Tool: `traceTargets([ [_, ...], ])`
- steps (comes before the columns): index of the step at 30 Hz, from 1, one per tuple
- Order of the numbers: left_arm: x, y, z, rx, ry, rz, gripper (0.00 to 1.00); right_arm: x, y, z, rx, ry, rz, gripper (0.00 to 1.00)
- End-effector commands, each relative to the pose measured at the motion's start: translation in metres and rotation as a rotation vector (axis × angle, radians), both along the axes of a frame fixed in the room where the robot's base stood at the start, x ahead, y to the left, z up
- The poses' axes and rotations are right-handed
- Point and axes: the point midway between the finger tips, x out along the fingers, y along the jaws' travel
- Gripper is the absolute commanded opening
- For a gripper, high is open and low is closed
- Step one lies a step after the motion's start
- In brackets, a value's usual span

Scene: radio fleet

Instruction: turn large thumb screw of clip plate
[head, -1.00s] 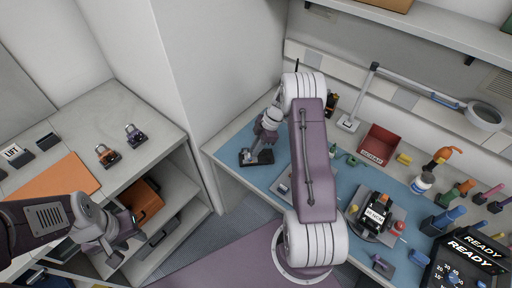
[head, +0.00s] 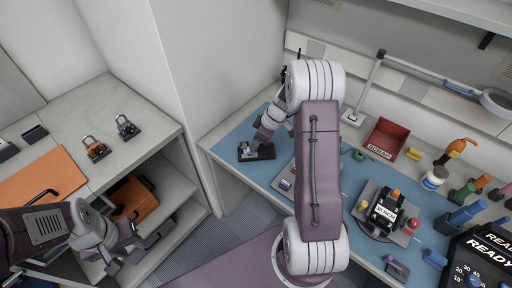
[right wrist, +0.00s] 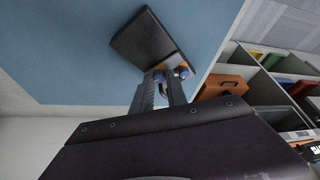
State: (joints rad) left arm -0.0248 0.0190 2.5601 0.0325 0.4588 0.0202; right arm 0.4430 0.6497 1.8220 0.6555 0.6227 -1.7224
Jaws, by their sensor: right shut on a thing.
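The clip plate (head: 265,153) is a dark block lying on the blue mat at the left end of the bench. It also shows in the right wrist view as a black slab (right wrist: 142,40) with an orange-brown edge. My right gripper (head: 253,147) is down at its left part. In the right wrist view the fingertips (right wrist: 163,80) close around small metal and blue parts at the slab's end, seemingly the thumb screw, which is mostly hidden by the fingers. My left gripper (head: 130,232) hangs in front of the left shelf unit, away from the plate; its fingers are too small to judge.
On the bench stand a red scrap bin (head: 385,139), a black labelled device (head: 388,213) on a grey plate, and several coloured bottles. A lamp arm (head: 428,75) crosses behind. Two padlock-like items (head: 95,149) sit on the left counter.

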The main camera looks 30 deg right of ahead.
Motion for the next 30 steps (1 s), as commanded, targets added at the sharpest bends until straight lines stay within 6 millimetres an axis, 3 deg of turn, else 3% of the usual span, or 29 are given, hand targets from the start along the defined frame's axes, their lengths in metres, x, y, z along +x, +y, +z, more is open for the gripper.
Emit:
traceTargets([
  [1, 0.000, 0.000, -0.011, 0.000, 0.000, 0.000, 0.36, 0.000, 0.001, -0.005, -0.002, -0.002, -0.039, 0.00],
  [9, 0.000, 0.000, -0.026, 0.000, 0.000, 0.000, 0.36, -0.001, 0.003, -0.002, -0.001, -0.001, -0.259, 0.00],
  [18, 0.000, 0.000, -0.030, 0.000, 0.000, 0.000, 0.36, -0.002, 0.004, 0.000, 0.000, 0.000, -0.421, 0.00],
  [30, 0.000, 0.000, -0.031, 0.000, 0.000, 0.000, 0.36, -0.002, 0.004, 0.000, -0.001, 0.000, -0.490, 0.00],
])
